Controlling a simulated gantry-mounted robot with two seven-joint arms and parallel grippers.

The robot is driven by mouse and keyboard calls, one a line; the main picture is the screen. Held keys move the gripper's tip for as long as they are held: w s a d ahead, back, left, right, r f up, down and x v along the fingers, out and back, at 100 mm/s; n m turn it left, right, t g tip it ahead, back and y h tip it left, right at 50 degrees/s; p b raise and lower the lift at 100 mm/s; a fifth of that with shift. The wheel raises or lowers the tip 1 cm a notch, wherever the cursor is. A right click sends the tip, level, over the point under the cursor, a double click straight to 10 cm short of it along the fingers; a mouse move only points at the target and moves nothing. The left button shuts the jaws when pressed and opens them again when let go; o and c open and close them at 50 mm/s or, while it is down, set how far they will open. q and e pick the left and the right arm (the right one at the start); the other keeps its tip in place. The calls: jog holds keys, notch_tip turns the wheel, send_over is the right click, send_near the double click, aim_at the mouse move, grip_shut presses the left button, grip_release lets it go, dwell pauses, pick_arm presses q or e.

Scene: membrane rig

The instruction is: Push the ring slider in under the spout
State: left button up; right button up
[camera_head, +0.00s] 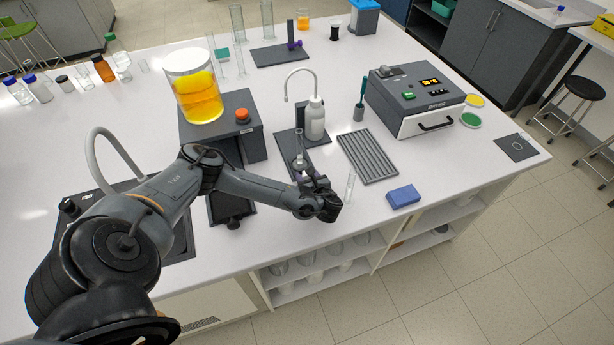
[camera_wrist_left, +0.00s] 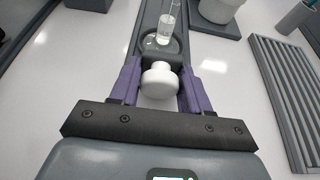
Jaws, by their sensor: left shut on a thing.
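The ring slider (camera_wrist_left: 178,47) is a dark grey bar with a round ring seat and a white knob (camera_wrist_left: 160,80) at its near end. A small clear glass vessel (camera_wrist_left: 166,28) stands upright in the ring. My left gripper (camera_wrist_left: 160,76) has its purple fingers on either side of the knob and is shut on it; it also shows in the head view (camera_head: 299,177), at the near end of the dark base plate (camera_head: 318,141). The curved white spout (camera_head: 301,71) arches above the far part of that plate, beyond the ring. My right gripper is out of view.
A white bottle (camera_head: 316,119) stands on the plate's right side. A grooved grey rack (camera_head: 367,157) lies to the right, with a blue block (camera_head: 403,196) and a clear glass tube (camera_head: 350,186) nearby. A dark box with an orange knob (camera_head: 242,115) stands left.

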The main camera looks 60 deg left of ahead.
aim_at(295, 155)
pick_arm(q)
grip_shut()
jog(key=a, duration=0.4)
jog(key=w+a+b, duration=0.1)
jog(key=a, duration=0.3)
jog(key=w+a+b, duration=0.1)
jog(key=a, duration=0.4)
jog(key=shift+w, duration=0.15)
jog(key=shift+f, duration=0.1)
jog(key=o, duration=0.7)
grip_release()
jog(key=shift+o, duration=1)
jog(key=shift+a, duration=0.2)
jog(key=shift+d, duration=0.1)
